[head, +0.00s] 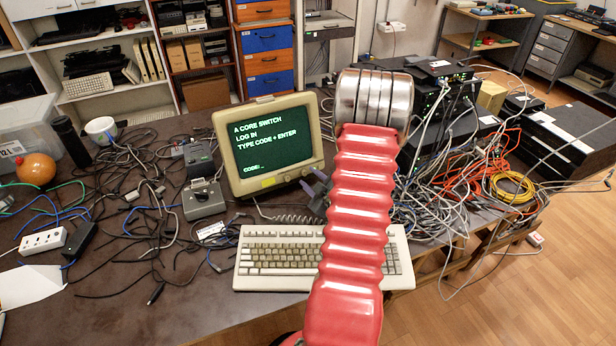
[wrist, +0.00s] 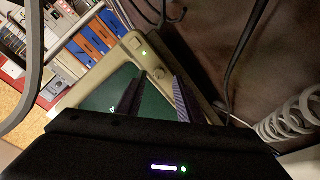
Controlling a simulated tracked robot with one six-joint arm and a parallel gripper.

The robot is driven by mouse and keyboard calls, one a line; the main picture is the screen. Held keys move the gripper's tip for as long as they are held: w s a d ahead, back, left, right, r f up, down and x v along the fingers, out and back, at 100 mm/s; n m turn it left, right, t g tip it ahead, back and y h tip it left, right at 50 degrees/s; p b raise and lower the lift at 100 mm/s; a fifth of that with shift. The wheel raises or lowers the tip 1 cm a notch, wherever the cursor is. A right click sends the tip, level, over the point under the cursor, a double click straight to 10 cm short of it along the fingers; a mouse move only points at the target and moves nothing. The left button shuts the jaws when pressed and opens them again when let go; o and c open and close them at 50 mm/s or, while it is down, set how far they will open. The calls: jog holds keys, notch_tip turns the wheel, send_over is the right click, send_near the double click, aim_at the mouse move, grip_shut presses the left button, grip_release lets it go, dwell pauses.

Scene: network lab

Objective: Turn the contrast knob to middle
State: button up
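The beige monitor (head: 245,183) stands on the table with green login text on its dark screen. In the wrist view, a round beige knob (wrist: 160,73) sits on the monitor's bezel (wrist: 124,50), with a small green light beside it. I cannot read a label or its setting. My gripper (wrist: 161,77) is open, its two dark fingers apart. The knob appears between and beyond the fingertips; I cannot tell whether they touch it. In the head view, my gripper (head: 318,190) is partly hidden by my red arm, at the monitor's lower right corner.
A beige keyboard (head: 270,258) lies in front of the monitor. Stacked network gear (head: 440,100) and many cables crowd the right. A coiled cord (wrist: 292,118) shows at right in the wrist view.

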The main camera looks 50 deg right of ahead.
aim_at(304, 173)
jog(key=shift+x, duration=1.2)
jog(key=shift+c, duration=0.6)
grip_shut()
